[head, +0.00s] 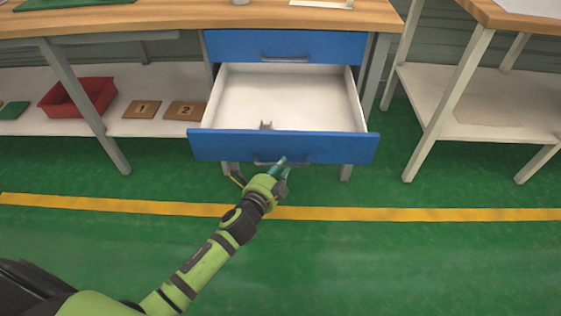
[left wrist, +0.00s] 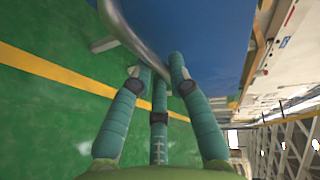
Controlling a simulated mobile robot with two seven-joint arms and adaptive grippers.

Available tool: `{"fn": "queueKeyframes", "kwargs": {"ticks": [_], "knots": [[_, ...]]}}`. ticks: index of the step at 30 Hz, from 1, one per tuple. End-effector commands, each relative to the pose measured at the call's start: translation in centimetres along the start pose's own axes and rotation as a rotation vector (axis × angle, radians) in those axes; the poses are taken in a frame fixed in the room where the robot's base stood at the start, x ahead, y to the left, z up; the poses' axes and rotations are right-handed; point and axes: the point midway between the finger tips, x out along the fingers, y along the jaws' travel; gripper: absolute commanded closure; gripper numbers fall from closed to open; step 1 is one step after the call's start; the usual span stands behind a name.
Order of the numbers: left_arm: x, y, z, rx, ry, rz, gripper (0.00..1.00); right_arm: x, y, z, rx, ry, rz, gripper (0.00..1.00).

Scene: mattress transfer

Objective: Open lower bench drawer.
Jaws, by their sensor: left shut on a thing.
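The lower bench drawer (head: 284,147) has a blue front and a white inside. It stands well out from the bench in the head view, and its floor shows. A small grey object (head: 266,125) lies inside near the front. My left gripper (head: 282,166) is at the drawer's grey handle (head: 298,162), shut on it. In the left wrist view the teal fingers (left wrist: 160,75) close around the handle bar (left wrist: 140,40) against the blue front (left wrist: 195,25). My right gripper is in neither view.
The upper blue drawer (head: 285,46) is closed under the wooden bench top (head: 180,17). A red bin (head: 78,97) and tiles marked 1 (head: 141,109) and 2 (head: 185,110) sit on the left shelf. Another table (head: 470,95) stands right. The green floor (head: 400,260) in front is clear.

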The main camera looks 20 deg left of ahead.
Motion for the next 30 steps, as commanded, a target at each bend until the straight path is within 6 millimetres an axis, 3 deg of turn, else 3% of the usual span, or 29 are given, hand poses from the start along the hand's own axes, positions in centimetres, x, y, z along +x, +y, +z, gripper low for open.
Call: {"fn": "queueKeyframes", "kwargs": {"ticks": [13, 14, 15, 25, 30], "knots": [[-0.2, 0.0, 0.1, 0.0, -0.003, 0.0, 1.0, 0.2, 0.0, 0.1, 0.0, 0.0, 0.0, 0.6], [-0.1, 0.0, 0.1, 0.0, -0.003, 0.0, 0.69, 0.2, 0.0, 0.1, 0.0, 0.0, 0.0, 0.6], [-0.1, 0.0, 0.1, 0.0, -0.002, 0.0, 0.57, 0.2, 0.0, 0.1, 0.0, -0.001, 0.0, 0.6], [-0.2, 0.0, 0.0, 0.001, -0.001, 0.0, 0.57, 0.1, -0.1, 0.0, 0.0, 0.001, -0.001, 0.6], [-1.8, 0.2, 0.0, 0.001, 0.0, 0.002, 0.57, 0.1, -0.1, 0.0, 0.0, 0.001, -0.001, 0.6]]}}
